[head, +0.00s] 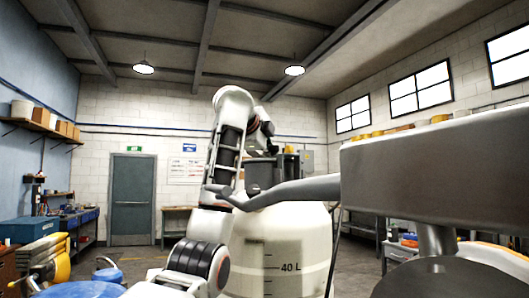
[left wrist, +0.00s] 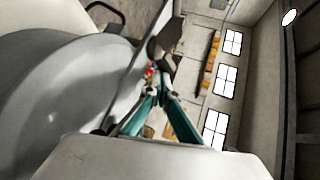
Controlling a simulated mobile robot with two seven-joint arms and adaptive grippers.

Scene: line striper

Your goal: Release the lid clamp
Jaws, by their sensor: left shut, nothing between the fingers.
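The white paint tank (head: 285,240), marked 40 L, stands in the middle of the head view, with a dark grey lid or cap (head: 262,171) on top. My left arm rises in front of the tank and bends over behind the cap; its gripper is hidden there. In the left wrist view my left gripper (left wrist: 160,82) has its teal fingers closed together and empty. A dark lever-like piece (left wrist: 168,38), possibly the lid clamp, lies just beyond the fingertips; I cannot tell whether they touch. A large grey round surface (left wrist: 65,95) fills the left side. My right gripper is not shown.
A grey metal bar and housing (head: 435,165) cross the near right of the head view, close to my left arm. A workbench (head: 75,225) stands at left, a door (head: 133,200) behind.

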